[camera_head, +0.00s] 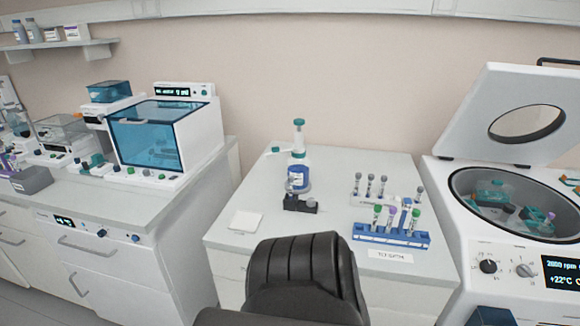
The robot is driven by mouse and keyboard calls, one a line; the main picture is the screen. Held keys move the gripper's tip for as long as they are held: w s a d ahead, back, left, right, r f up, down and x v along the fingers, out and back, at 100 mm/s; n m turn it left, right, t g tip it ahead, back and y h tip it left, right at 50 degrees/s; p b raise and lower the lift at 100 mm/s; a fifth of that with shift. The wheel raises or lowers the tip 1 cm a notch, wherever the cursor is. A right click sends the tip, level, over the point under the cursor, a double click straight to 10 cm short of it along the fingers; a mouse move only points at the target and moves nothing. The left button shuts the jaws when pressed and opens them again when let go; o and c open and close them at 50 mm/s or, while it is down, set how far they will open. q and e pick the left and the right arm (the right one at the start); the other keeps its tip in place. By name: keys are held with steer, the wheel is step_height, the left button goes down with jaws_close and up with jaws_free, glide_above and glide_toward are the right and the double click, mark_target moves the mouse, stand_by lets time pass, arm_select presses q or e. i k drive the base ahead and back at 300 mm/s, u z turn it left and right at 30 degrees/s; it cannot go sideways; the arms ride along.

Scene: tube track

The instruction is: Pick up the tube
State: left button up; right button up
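Several capped tubes stand upright in a blue rack (412,239) at the front right of the middle bench. I cannot tell which tube is meant. Neither of my grippers is in view, and no tube is seen held.
An open centrifuge (462,232) stands at the right, lid raised. A blue-labelled bottle (298,178), a small black device (299,204) and a white pad (246,221) are on the middle bench (225,205). A dark padded shape (305,272) blocks the bench's lower front.

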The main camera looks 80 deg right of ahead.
mark_target(358, 175)
steer(key=i, duration=1.95)
steer(key=z, duration=4.75)
